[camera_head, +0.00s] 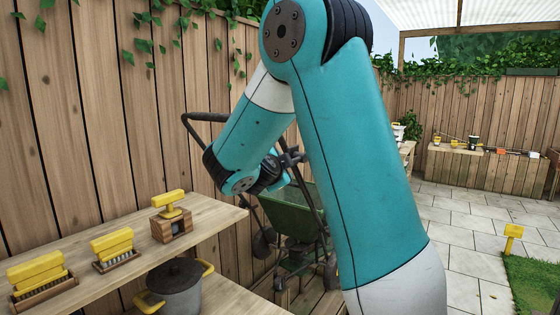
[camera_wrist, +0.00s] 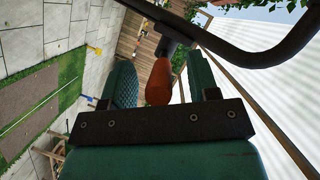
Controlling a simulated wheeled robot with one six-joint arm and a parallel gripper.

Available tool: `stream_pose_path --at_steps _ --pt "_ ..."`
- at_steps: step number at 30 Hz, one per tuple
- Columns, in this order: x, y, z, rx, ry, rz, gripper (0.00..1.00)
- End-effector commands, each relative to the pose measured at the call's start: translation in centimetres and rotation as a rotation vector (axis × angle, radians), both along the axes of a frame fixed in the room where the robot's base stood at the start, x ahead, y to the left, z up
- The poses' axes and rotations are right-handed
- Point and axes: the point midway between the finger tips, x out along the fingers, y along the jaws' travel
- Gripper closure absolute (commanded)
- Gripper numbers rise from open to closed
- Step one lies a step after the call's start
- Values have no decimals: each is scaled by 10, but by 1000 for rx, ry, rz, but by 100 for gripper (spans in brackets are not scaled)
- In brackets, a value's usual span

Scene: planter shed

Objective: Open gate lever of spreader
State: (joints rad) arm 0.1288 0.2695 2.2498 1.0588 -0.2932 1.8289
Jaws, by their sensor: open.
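The spreader, with a green hopper (camera_head: 300,210) and a black tubular handle (camera_head: 205,118), stands by the wooden fence, partly hidden behind my arm. In the wrist view, the gate lever shows an orange-red grip (camera_wrist: 158,84) on a dark stem, and the handle bar (camera_wrist: 255,60) curves across the upper right. My gripper (camera_wrist: 160,66) is open, with one teal finger on each side of the orange grip. I cannot tell whether either finger touches it. In the head view, my gripper (camera_head: 291,157) is small and dark beside the spreader frame; the lever grip cannot be made out there.
A wooden shelf (camera_head: 215,216) at the left holds yellow-handled brushes (camera_head: 112,243), a yellow-topped wooden block (camera_head: 170,224) and a dark pot (camera_head: 175,287) on the lower board. Paving (camera_head: 460,225) and grass (camera_head: 535,280) lie open at the right.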

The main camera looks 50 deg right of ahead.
Motion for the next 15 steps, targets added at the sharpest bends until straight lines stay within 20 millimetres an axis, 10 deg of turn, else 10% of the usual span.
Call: stream_pose_path --at_steps 13,15 --pt "5 -11 -3 0 0 0 45" --pt "5 -11 -3 0 0 0 61"
